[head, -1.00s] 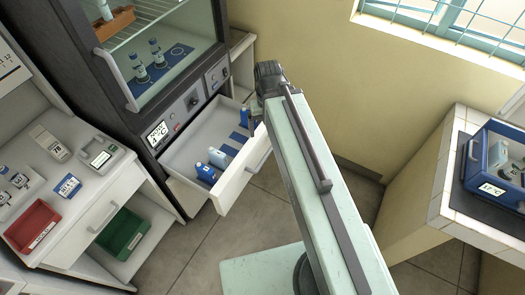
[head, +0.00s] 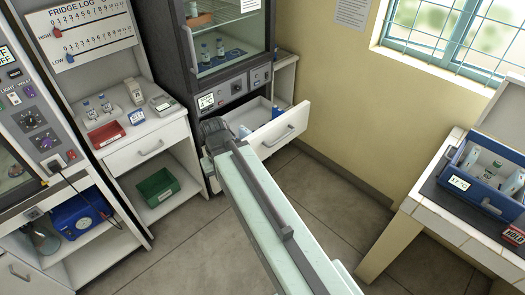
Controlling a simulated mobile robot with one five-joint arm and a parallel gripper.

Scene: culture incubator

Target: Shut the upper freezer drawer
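The open freezer drawer (head: 283,130) is a white drawer below the glass-fronted cabinet (head: 228,36). It is pulled well out, with its front panel and handle facing the lower right. A few blue and white bottles (head: 276,113) show inside it; its near left part is hidden behind my arm. My gripper (head: 212,128) is at the end of my pale green arm, in front of the drawer's left side in the picture. Its fingers are too small and dark to read, and I cannot tell whether it touches the drawer.
A blue box (head: 484,176) sits on the tiled bench at right. The floor (head: 330,215) between is clear.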

